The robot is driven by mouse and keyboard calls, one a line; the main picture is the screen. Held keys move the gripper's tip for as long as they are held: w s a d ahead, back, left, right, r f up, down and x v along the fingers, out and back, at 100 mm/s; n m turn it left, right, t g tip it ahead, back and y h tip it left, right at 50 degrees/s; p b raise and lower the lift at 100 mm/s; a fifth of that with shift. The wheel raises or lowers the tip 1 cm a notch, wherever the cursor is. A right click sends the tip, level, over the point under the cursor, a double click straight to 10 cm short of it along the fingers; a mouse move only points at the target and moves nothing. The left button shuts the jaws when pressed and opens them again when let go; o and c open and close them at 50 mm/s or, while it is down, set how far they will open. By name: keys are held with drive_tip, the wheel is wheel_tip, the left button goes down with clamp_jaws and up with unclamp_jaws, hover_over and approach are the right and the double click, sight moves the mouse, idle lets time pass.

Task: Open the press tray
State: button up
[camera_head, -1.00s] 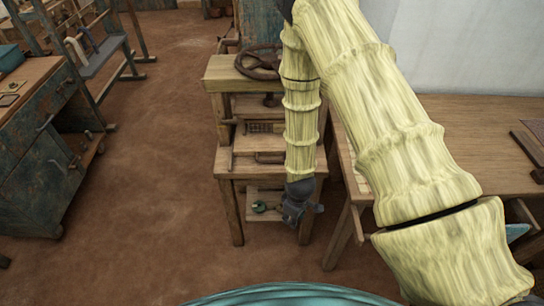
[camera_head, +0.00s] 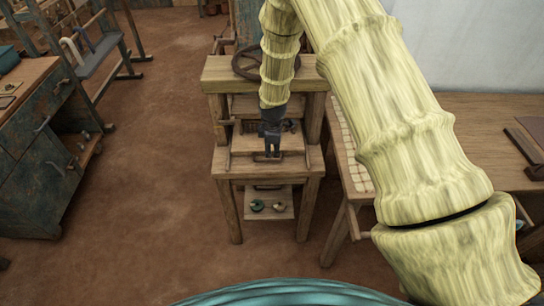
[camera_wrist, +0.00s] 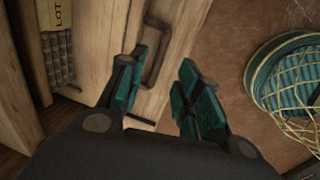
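The press tray (camera_head: 245,143) is a wooden slab low in the wooden press (camera_head: 222,80), and it looks pushed in between the posts. A dark bar handle (camera_head: 275,157) is on its front. In the wrist view the tray wood (camera_wrist: 103,30) fills the upper left, and the handle (camera_wrist: 157,52) stands out from it. My gripper (camera_head: 271,148) is in front of the tray, pointing down at the handle. In the wrist view my gripper (camera_wrist: 158,68) is open, and the handle shows between and just beyond the teal fingertips. I cannot tell whether they touch it.
A handwheel (camera_head: 245,63) tops the press. A lower shelf (camera_head: 270,217) holds small round things, one green. A wooden table (camera_head: 480,150) stands close on the right. A worn blue cabinet (camera_head: 45,180) is at the left. The brown floor (camera_head: 150,180) between is clear.

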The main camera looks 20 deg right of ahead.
sight(272, 160)
drive_tip(key=shift+w+d+f+p, duration=0.1)
drive_tip(key=shift+w+f+p, duration=0.2)
drive_tip(key=shift+f, duration=0.9)
drive_tip(key=shift+w+d+f+p, duration=0.1)
drive_tip(key=shift+f+p, duration=0.3)
drive_tip(key=shift+f, duration=0.75)
drive_tip(key=shift+w+f+p, duration=0.2)
drive_tip(key=shift+f+p, duration=0.15)
drive_tip(key=shift+f, duration=0.85)
clamp_jaws()
